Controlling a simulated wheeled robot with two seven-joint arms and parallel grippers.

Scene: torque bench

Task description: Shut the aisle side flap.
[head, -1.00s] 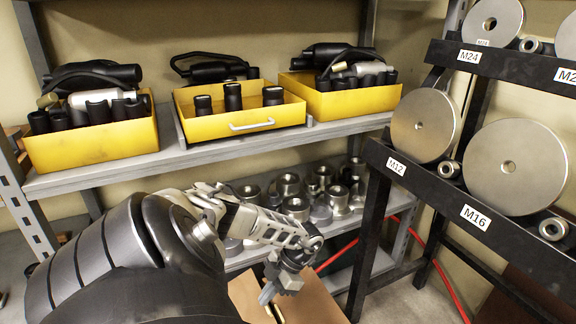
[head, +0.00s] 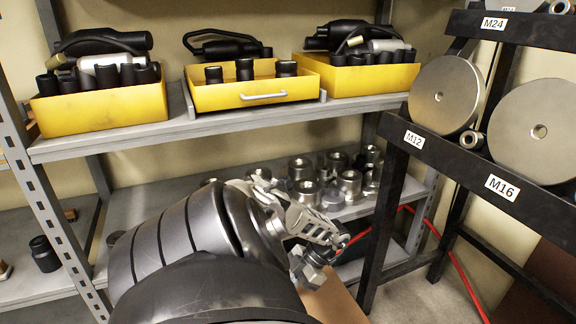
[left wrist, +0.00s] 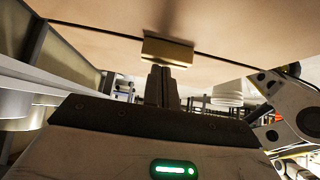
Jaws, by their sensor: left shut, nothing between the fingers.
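A tan, cardboard-like panel (head: 335,300) shows at the bottom of the head view, mostly hidden behind my left arm. In the left wrist view, tan panels (left wrist: 230,25) fill the top, with a dark seam between them. A yellowish block or strip (left wrist: 167,52) sits at the seam. My left gripper (left wrist: 162,84) is shut and empty, its tips just below that strip; I cannot tell whether they touch it. In the head view my left gripper (head: 312,272) is beside the tan panel. I cannot tell which panel is the aisle side flap. My right gripper is not in view.
A grey shelf (head: 240,120) holds yellow bins (head: 105,108) of tools, with metal sockets (head: 335,175) on the level below. A black rack (head: 450,155) with large discs stands at the right. A red hose (head: 455,265) runs behind it.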

